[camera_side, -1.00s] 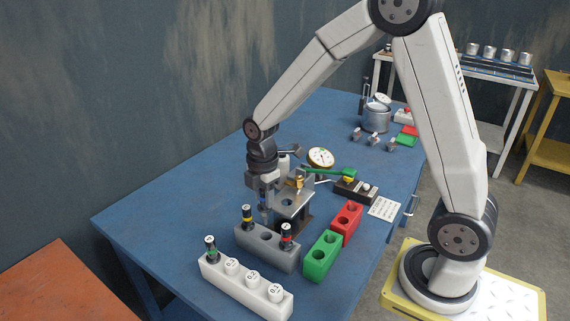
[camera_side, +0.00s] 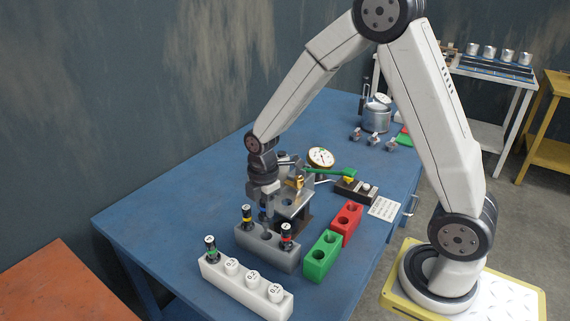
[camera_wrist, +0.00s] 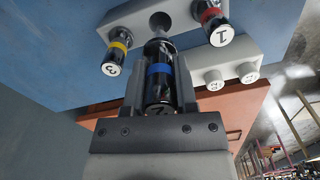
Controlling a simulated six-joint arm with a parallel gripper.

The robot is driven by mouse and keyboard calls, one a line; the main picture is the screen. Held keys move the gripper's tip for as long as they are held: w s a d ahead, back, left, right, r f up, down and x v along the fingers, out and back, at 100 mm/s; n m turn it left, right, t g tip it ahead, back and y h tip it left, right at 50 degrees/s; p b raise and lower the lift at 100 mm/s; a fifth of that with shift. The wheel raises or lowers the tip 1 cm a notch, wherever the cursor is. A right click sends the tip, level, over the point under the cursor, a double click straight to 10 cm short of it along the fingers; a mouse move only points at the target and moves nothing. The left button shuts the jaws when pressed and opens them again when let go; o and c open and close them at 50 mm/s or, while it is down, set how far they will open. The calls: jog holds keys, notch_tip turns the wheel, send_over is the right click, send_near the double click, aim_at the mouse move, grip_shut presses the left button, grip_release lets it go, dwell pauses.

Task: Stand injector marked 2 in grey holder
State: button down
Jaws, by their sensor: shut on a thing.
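My gripper (camera_wrist: 160,95) is shut on a dark injector with a blue band (camera_wrist: 159,75); the mark on its end cap looks like a 2. In the side view, my gripper (camera_side: 265,207) is over the back edge of the grey holder (camera_side: 279,259). The injector's far end points at the open middle hole of the holder (camera_wrist: 160,20); I cannot tell whether it touches or enters it. The yellow-banded injector marked 3 (camera_wrist: 117,50) and the red-banded injector marked 1 (camera_wrist: 212,18) stand in the holder on either side.
A white rack (camera_side: 244,290) in front holds a green-banded injector (camera_side: 210,248) and several white caps. A green block (camera_side: 321,256) and a red block (camera_side: 346,222) stand to the right. A metal fixture with a dial gauge (camera_side: 320,157) is close behind my gripper.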

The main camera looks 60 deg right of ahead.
aim_at(266, 223)
jog(key=shift+f, duration=3)
jog(key=shift+f, duration=0.15)
grip_release()
jog(key=shift+r, duration=4)
jog(key=shift+s, duration=0.1)
